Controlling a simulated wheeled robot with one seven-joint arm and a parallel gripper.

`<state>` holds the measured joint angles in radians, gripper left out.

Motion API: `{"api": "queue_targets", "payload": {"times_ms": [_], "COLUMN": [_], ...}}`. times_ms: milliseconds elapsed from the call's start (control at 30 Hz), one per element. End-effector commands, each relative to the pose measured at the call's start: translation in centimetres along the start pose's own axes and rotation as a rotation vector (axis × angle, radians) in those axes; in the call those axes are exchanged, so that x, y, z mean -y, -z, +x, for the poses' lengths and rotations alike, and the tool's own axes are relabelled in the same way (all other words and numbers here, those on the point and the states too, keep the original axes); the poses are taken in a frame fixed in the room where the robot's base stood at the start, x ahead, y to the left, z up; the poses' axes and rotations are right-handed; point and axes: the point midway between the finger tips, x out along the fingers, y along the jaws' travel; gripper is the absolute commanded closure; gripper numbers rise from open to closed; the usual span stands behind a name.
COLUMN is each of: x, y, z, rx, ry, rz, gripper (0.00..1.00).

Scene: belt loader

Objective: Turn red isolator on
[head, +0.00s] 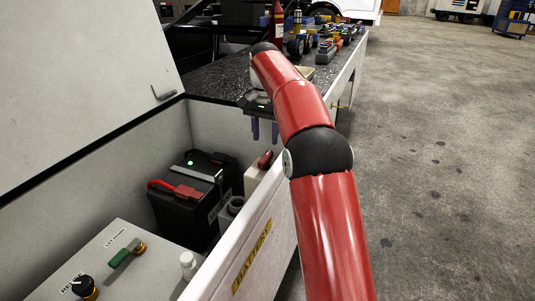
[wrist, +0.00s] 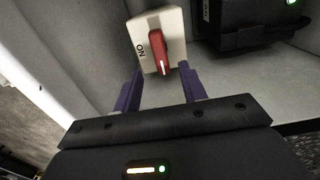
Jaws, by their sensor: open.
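The red isolator handle (wrist: 158,52) sits on a pale box (wrist: 144,25) with an "ON" label on its left side in the wrist view. The handle's white-marked end points toward my gripper, not at the label. In the head view the red handle (head: 265,159) shows on its pale box (head: 254,177), beside the battery. My gripper (wrist: 158,82) is open, its two purple fingers on either side below the box, with the handle's near end between and beyond them. In the head view my gripper (head: 264,130) hangs above the box. Whether the fingers touch anything I cannot tell.
A black battery (head: 190,195) with a red strap and green light stands left of the isolator. A white panel (head: 262,240) labelled BATTERY closes the near side. A control box (head: 110,262) with knobs is at front left. A cluttered dark worktop (head: 215,75) lies behind.

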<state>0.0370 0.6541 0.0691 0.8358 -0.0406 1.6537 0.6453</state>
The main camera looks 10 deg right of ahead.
Motion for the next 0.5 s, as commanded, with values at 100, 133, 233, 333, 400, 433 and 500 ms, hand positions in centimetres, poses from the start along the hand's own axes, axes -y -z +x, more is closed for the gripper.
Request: {"api": "queue_targets", "payload": {"times_ms": [100, 133, 233, 333, 400, 433, 500], "x": [-0.1, -0.1, -0.1, -0.1, -0.1, -0.1, -0.1], "y": [-0.1, -0.1, -0.1, -0.1, -0.1, -0.1, -0.1], "z": [2.0, 2.6, 4.2, 5.5, 6.2, 6.4, 6.8], "rx": [0.002, 0.002, 0.001, 0.001, 0.000, 0.000, 0.000], "ry": [-0.002, -0.002, -0.001, -0.002, -0.001, -0.001, -0.001], "rz": [-0.001, -0.001, -0.002, -0.002, -0.002, -0.002, -0.002], "gripper": [0.58, 0.58, 0.58, 0.58, 0.58, 0.58, 0.58]}}
